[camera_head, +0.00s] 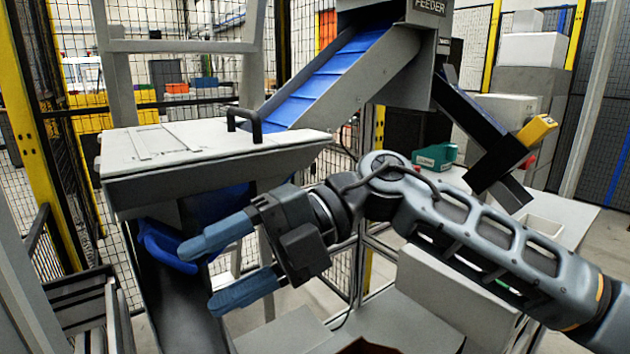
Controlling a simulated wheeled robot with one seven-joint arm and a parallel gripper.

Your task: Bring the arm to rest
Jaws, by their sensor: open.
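My gripper (228,263) is at the left of centre, at the end of my arm, which reaches in from the lower right. Its two blue-grey fingers are spread apart and point left, with nothing seen between them. The upper finger appears in front of a blue part (165,246) below the hopper; I cannot tell whether they touch. The hopper (200,185) is a grey box under a pale lid with a black handle (246,122). The lid lies over it.
A feeder (420,50) with a blue ribbed conveyor (325,72) slopes down behind the hopper. A pale table (570,215) behind my arm bears a green device (434,157). Yellow-posted mesh fencing (85,60) encloses the area.

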